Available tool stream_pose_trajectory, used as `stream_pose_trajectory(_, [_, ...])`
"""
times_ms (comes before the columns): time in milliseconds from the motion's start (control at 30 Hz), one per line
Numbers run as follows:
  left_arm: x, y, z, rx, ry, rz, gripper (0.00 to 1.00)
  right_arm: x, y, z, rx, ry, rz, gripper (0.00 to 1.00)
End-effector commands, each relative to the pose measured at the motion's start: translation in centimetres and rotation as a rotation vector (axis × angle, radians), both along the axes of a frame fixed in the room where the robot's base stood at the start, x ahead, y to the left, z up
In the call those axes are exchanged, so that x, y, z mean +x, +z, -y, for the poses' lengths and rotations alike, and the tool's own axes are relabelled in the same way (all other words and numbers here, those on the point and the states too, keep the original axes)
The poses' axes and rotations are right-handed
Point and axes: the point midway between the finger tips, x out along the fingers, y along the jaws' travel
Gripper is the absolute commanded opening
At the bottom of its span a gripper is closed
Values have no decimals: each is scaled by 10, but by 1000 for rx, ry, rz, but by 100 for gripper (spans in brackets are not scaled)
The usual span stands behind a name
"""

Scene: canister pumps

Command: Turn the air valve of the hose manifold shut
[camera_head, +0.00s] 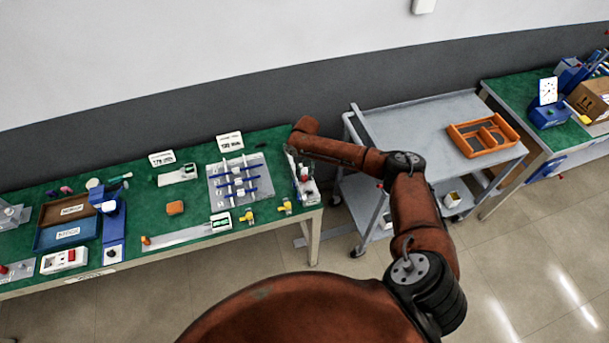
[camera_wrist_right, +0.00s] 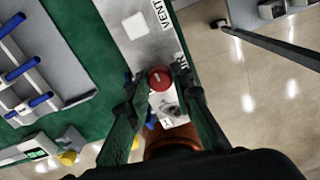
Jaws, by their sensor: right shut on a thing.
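The hose manifold (camera_head: 309,186) is a pale plate at the right end of the green workbench. In the right wrist view its plate (camera_wrist_right: 138,48) carries a "VENT" label, a pale square block and a second, partly hidden label. A round red valve knob (camera_wrist_right: 160,78) with a light mark sits on it. My right gripper (camera_wrist_right: 160,74) has its dark fingers on both sides of this knob and is shut on it. In the head view the right gripper (camera_head: 295,160) is small and reaches down at the manifold. My left gripper is not in view.
A grey board with blue-ended rods (camera_head: 240,180) lies left of the manifold. Yellow fittings (camera_head: 248,216) and a green-display device (camera_head: 220,222) are near the front edge. A grey cart (camera_head: 400,120) with an orange tray (camera_head: 458,127) stands right, across a floor gap.

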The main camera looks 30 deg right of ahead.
Motion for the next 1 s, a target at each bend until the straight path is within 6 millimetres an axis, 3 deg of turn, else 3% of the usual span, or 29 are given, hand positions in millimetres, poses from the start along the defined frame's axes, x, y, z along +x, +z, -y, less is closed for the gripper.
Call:
stream_pose_trajectory(467, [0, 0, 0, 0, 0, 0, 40, 1, 1, 0, 0, 13, 2, 0])
stream_pose_trajectory(500, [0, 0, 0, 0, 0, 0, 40, 1, 1, 0, 0, 13, 2, 24])
stream_pose_trajectory(733, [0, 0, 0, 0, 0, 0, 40, 0, 1, 0, 0, 12, 0, 39])
stream_pose_trajectory(1000, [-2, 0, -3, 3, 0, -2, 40, 0, 1, 0, 0, 11, 0, 39])
